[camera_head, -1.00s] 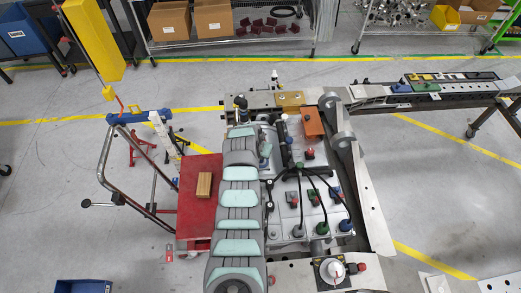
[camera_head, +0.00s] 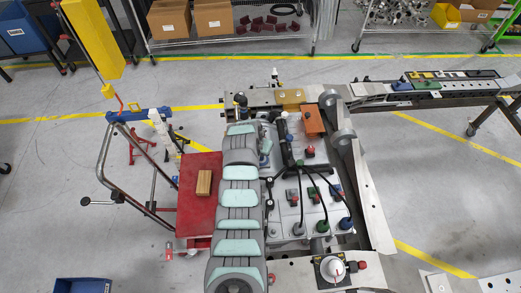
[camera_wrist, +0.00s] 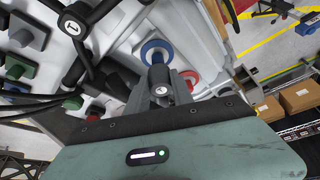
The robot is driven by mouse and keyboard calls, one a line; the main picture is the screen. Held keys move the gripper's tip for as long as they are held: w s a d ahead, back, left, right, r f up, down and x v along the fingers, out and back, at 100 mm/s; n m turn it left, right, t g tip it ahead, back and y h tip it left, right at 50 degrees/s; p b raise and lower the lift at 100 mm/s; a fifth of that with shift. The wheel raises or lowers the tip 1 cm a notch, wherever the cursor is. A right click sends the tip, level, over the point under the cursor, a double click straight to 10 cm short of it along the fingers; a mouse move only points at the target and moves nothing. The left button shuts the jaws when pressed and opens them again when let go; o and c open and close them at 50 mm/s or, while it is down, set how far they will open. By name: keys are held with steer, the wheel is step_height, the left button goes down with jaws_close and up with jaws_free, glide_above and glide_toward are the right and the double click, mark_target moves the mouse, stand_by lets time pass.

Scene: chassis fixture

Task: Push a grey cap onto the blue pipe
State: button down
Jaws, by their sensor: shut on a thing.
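In the wrist view, my gripper (camera_wrist: 166,88) is shut on a dark grey cap (camera_wrist: 158,76) with a pale round mark on its end. The cap is directly in front of the blue pipe (camera_wrist: 152,47), whose blue ring shows just beyond it. The cap overlaps the ring in this view. I cannot tell whether it touches or sits on the pipe. A red ring (camera_wrist: 193,77) is close to the fingers.
Black hoses run to coloured fittings on the chassis (camera_head: 277,228), and a black T-shaped piece (camera_wrist: 72,27) stands left of the gripper. A red cart (camera_head: 222,170) with a wooden block (camera_head: 203,183) is left of my arm. A metal rail bounds the chassis on the right.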

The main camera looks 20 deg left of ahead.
mark_target(261, 157)
steer(key=shift+f+b, duration=0.1)
steer(key=shift+b, duration=0.2)
stand_by(0.4)
steer(key=shift+f+b, duration=0.95)
steer(key=shift+f, duration=0.3)
steer(key=shift+f+b, duration=0.5)
steer(key=shift+f, duration=0.15)
steer(key=c, duration=1)
jaws_free()
steer(key=shift+r, duration=0.1)
steer(key=shift+c, duration=0.2)
steer(key=shift+r+p, duration=1.45)
steer(key=shift+r, duration=1.55)
steer(key=shift+w, duration=0.1)
